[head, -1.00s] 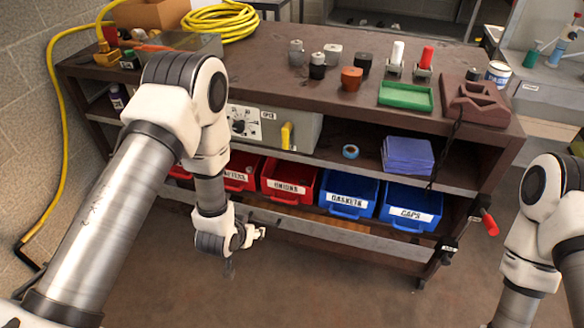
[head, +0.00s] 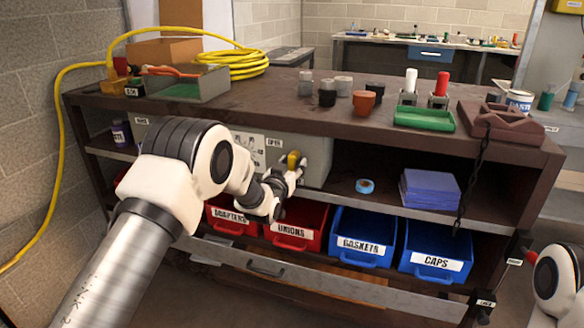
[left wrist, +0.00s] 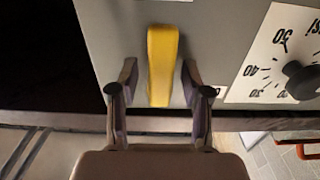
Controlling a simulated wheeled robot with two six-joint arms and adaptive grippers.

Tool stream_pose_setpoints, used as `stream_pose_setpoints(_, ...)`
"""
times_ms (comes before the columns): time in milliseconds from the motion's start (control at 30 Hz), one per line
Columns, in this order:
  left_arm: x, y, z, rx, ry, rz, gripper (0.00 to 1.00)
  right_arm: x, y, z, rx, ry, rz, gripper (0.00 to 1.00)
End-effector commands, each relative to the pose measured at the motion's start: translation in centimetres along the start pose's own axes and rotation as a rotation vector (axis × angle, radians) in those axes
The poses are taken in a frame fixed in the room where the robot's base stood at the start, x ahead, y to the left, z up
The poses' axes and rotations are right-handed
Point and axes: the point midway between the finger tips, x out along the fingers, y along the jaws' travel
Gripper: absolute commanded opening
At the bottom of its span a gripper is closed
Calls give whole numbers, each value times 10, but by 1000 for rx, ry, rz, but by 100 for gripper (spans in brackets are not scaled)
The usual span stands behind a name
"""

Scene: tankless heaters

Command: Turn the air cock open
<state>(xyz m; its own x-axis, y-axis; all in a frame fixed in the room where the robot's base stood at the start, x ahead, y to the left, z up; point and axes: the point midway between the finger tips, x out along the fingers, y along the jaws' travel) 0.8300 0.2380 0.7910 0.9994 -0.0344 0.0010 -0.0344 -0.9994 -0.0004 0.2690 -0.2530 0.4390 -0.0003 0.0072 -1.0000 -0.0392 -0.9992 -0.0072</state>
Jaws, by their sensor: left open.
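A yellow lever handle (head: 293,159), which looks like the air cock, is on the front of a grey panel box (head: 318,160) under the bench top. A label (head: 274,143) reading OPEN is left of it. In the left wrist view the yellow handle (left wrist: 162,65) lies lengthwise between my fingers, with a gap on both sides. My left gripper (left wrist: 158,88) is open around its near end. In the head view the left gripper (head: 288,174) is at the handle and partly covers it. My right gripper is out of view; only part of that arm shows.
Red bins (head: 298,226) and blue bins (head: 362,238) sit on the shelf below the gripper. A blue stack (head: 430,189) and a tape roll (head: 365,186) are to the right. A dial (left wrist: 303,80) is beside the handle. A yellow hose (head: 240,62) lies on the bench.

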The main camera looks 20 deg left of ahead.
Motion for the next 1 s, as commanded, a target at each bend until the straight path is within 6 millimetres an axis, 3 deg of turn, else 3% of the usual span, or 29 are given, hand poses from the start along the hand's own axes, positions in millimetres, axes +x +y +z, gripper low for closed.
stream_pose_setpoints(200, 0, 0, 1, 0, -2, 0, 44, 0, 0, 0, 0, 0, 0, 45)
stream_pose_setpoints(333, 0, 0, 1, 0, -2, 0, 0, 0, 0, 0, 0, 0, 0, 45)
stream_pose_setpoints(733, 0, 0, 1, 21, -1, 0, 0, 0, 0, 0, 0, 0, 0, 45)
stream_pose_setpoints(1000, 0, -3, 0, 141, -2, -1, 0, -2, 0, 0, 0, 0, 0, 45)
